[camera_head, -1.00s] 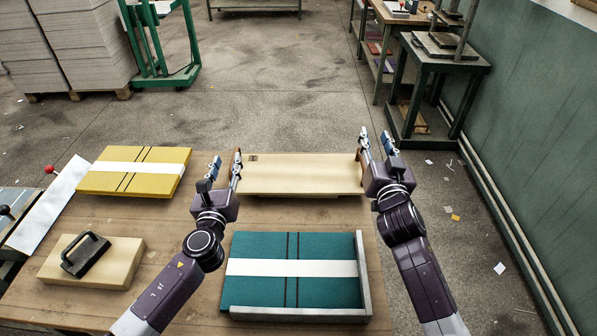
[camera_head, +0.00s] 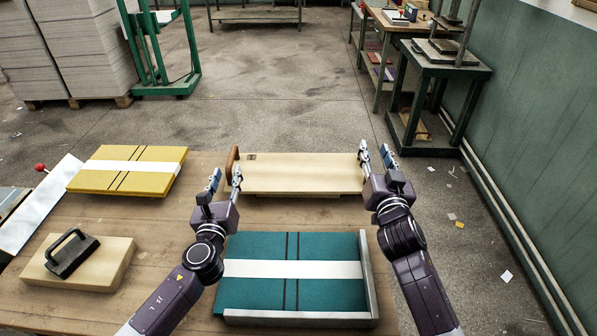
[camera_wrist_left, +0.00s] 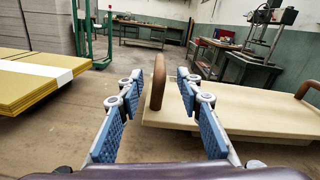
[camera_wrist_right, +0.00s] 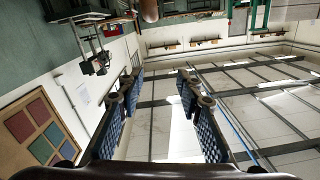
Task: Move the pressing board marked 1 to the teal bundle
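The pale pressing board (camera_head: 300,173) lies at the far edge of the table, with a small dark mark at its upper left that I cannot read. A brown handle (camera_head: 233,163) stands at its left end; it also shows in the left wrist view (camera_wrist_left: 158,82). My left gripper (camera_head: 226,179) is open and empty, just short of this handle. My right gripper (camera_head: 376,153) is open and empty at the board's right end. A brown rounded piece shows at the top of the right wrist view. The teal bundle (camera_head: 260,248) with a white band lies nearer, between my arms.
A grey L-shaped fence (camera_head: 300,318) borders the teal bundle's near and right sides. A yellow bundle (camera_head: 100,180) lies back left. Another pale board (camera_head: 115,270) with a black handle lies front left. Bare table separates these from the teal bundle.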

